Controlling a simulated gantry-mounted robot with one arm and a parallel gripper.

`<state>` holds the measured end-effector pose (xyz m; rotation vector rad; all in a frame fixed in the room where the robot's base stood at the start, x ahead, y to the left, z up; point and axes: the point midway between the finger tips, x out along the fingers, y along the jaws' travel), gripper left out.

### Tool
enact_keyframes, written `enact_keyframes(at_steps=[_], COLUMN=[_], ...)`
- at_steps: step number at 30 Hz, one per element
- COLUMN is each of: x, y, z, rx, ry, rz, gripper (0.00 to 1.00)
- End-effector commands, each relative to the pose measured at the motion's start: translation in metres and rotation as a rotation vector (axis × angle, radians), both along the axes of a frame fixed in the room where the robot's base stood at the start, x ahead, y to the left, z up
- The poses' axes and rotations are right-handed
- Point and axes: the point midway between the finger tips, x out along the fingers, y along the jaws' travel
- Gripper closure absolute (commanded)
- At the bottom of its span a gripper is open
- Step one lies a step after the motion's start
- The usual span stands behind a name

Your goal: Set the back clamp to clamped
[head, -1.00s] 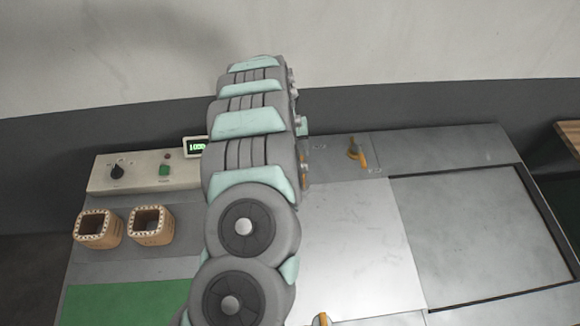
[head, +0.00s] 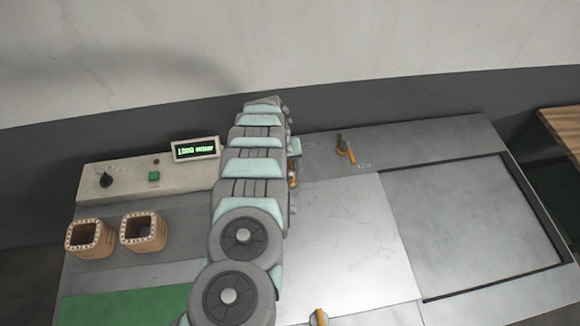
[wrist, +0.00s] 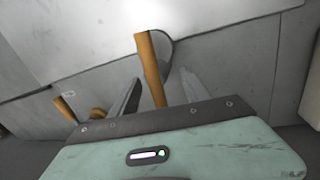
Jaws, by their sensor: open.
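The back clamp's orange handle (wrist: 150,65) stands at the back edge of the bright metal sheet. In the wrist view it rises between the two fingers of my gripper (wrist: 160,80), which are apart on either side of it. I cannot tell whether either finger touches it. In the head view a small part of the orange handle (head: 292,178) shows at the right side of my arm, which hides the rest. My gripper's fingers are hidden there too.
Another orange lever (head: 345,149) stands to the right on the back strip; it also shows in the wrist view (wrist: 65,108). A front orange handle (head: 319,317) is at the bottom edge. Two wooden coil formers (head: 143,232) and a control panel (head: 130,172) with display (head: 196,149) are left.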

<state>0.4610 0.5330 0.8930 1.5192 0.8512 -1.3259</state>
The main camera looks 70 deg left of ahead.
Motion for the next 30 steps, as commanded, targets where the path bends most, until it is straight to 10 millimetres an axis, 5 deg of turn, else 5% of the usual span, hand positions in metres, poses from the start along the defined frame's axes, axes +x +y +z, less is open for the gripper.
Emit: enact_keyframes(at_steps=[11, 30], x=[0.0008, 0.0004], y=[-0.0002, 0.0000], z=[-0.0029, -0.0029], rx=[0.000, 0.000], ry=[-0.001, 0.000], rz=[0.000, 0.001], gripper=[0.45, 0.98])
